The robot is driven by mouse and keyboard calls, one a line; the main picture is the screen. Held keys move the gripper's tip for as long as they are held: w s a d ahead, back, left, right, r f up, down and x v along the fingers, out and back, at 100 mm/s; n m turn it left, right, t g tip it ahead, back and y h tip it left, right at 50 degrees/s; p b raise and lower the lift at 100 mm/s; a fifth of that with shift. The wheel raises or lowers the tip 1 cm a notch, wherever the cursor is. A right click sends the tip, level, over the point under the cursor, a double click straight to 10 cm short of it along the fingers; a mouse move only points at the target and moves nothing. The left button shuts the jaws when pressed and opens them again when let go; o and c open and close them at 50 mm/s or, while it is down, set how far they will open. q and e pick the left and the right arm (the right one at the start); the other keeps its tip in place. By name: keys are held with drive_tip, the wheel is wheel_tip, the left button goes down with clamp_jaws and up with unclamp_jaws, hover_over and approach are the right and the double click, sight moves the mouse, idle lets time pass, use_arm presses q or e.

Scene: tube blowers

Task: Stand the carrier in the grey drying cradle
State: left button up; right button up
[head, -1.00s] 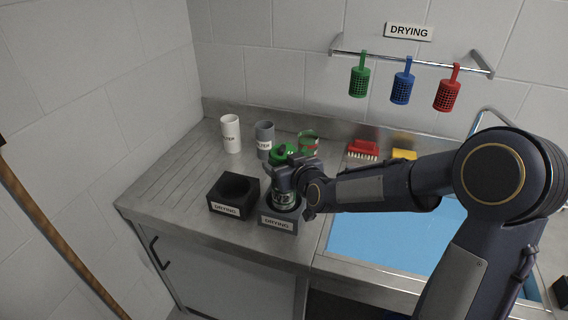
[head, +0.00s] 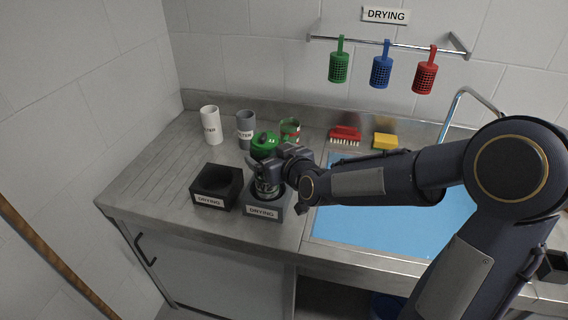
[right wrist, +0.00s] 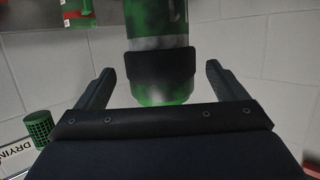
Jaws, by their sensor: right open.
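The carrier (head: 265,143), a see-through tube with a green cap and dark lettering, stands upright in the grey drying cradle (head: 283,212), the right one of two cradles labelled DRYING. Its lower end is inside the cradle and hidden by the front wall. My right gripper (head: 268,171) is at the carrier's upper body, just below the cap. In the right wrist view the gripper (right wrist: 158,85) is open, with a finger on each side of the green-ended carrier (right wrist: 160,62) and gaps between. My left gripper is not in view.
A black cradle (head: 216,186) stands just left. White (head: 211,126) and grey (head: 245,130) filter tubes and a green-red can (head: 290,131) stand behind. A red brush (head: 345,135) and yellow sponge (head: 385,141) lie by the blue basin (head: 345,228). Several coloured baskets hang above.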

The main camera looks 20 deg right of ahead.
drive_tip(key=s+d+f+m+g, duration=0.1)
drive_tip(key=s+g, duration=0.2)
drive_tip(key=s, duration=0.7)
drive_tip(key=s+d+f+m+g, duration=0.1)
drive_tip(key=s+f+g, duration=0.1)
drive_tip(key=s, duration=0.9)
drive_tip(key=s+d+f+m+g+y, duration=0.1)
drive_tip(key=s+m+g, duration=0.1)
drive_tip(key=s, duration=0.9)
drive_tip(key=shift+s+f+g+b, duration=0.25)
drive_tip(key=shift+f+g+b, duration=0.1)
drive_tip(key=shift+g, duration=0.55)
